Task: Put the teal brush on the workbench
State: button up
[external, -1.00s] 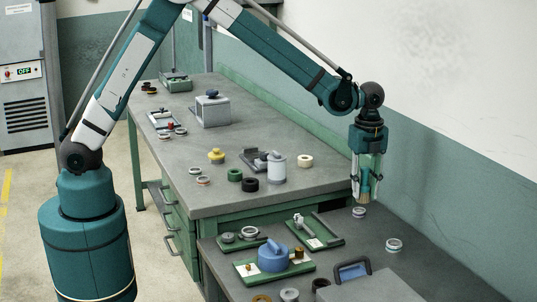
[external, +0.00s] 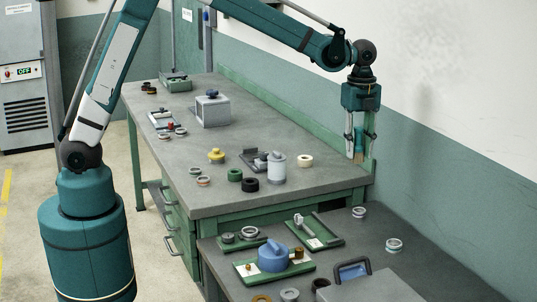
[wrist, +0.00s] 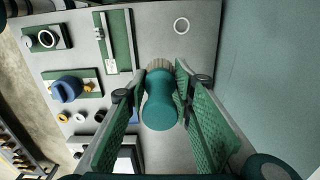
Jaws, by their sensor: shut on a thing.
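My gripper (external: 360,140) is shut on the teal brush (wrist: 159,108), which has a rounded teal handle and tan bristles. The brush is also in the external view, where its tan bristles (external: 358,158) point down between the fingers. It hangs in the air near the right back corner of the workbench (external: 325,185), close to the wall. In the wrist view the green finger pads lie on both sides of the brush.
On the workbench stand a white cylinder (external: 277,168), a cream ring (external: 305,161), a yellow knob (external: 216,156) and a grey box (external: 212,110).

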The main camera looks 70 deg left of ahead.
jog(key=s+a+n+p, duration=0.2)
jog(key=s+a, duration=0.3)
jog(key=a, duration=0.7)
jog(key=s+a+n+p, duration=0.15)
jog(key=s+a, duration=0.35)
jog(key=a, duration=0.8)
jog(key=s+a+n+p, duration=0.3)
jog(key=s+a+n, duration=0.1)
jog(key=s+a, duration=1.45)
jog(key=f, duration=0.5)
jog(key=shift+s+d+f, duration=0.1)
jog(key=shift+s+d, duration=0.05)
jog(key=shift+d, duration=0.15)
jog(key=shift+f, duration=0.1)
jog(key=shift+f, duration=2.8)
jog(key=shift+f, duration=0.15)
